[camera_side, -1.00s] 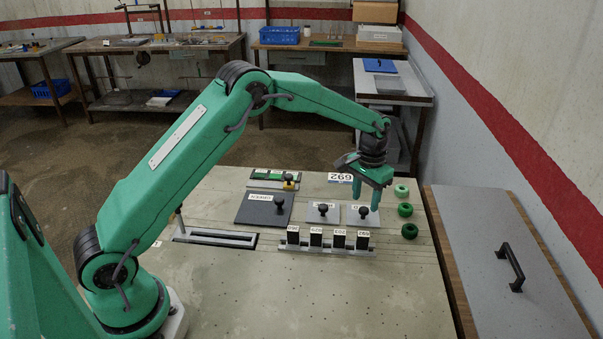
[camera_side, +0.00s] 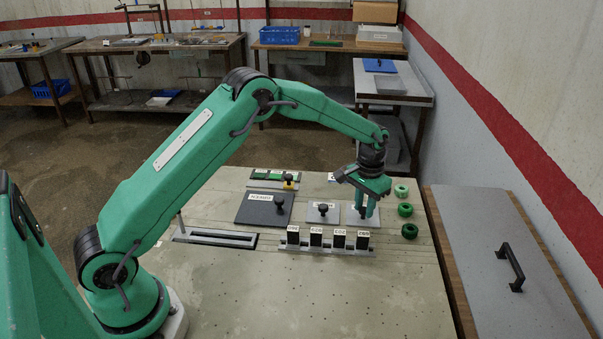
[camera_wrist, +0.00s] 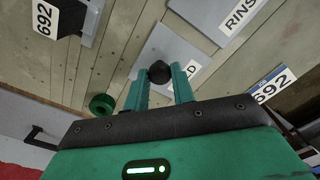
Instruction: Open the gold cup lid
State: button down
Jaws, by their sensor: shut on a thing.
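The gold cup lid (camera_side: 350,218) is a light grey plate with a black knob, lying flat on the table at the right of the row of lids. In the wrist view the plate (camera_wrist: 174,42) shows a label ending in D, mostly hidden behind a finger. My gripper (camera_side: 365,211) points down over this lid. In the wrist view my gripper (camera_wrist: 160,78) has its two green fingers on either side of the black knob (camera_wrist: 158,70), shut on it. The lid appears to lie on its place. Anything under it is hidden.
A rail with several numbered black blocks (camera_side: 316,238) stands in front. Green rings (camera_side: 405,210) lie to the right. The front table area is clear.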

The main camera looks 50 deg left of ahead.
jog(key=shift+w+a, duration=2.95)
jog(key=shift+w, duration=0.15)
jog(key=c, duration=1.2)
grip_release()
jog(key=shift+o, duration=0.2)
jog(key=shift+r, duration=0.15)
notch_tip(320, 180, up, 8)
jog(key=shift+f, duration=0.2)
